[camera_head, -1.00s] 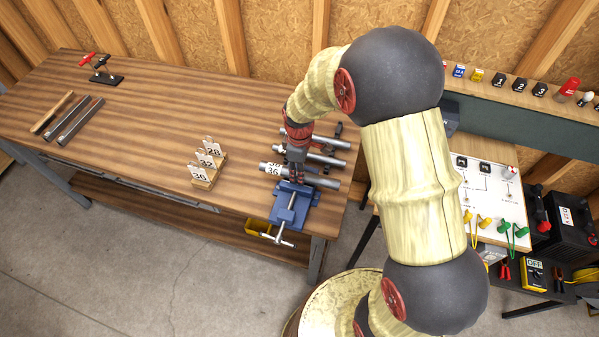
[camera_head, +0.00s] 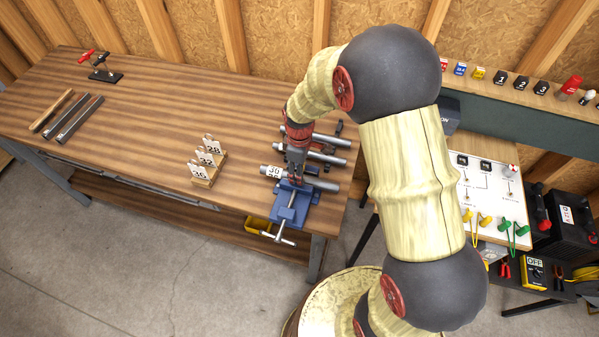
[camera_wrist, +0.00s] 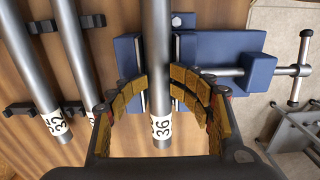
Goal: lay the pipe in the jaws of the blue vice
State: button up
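Two more pipes, one labelled 32 (camera_wrist: 57,122), lie beside the vice on dark holders. A stand with number cards (camera_head: 208,165) is left on the wooden bench (camera_head: 140,130). The vice handle (camera_head: 278,238) sticks out over the bench's front edge.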

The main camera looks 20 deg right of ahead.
jog(key=shift+w+r, duration=0.1)
jog(key=shift+r, duration=0.2)
notch_tip(320, 180, up, 13)
jog(key=p, duration=0.1)
jog(key=shift+p, duration=0.35)
jog(key=shift+f, duration=0.1)
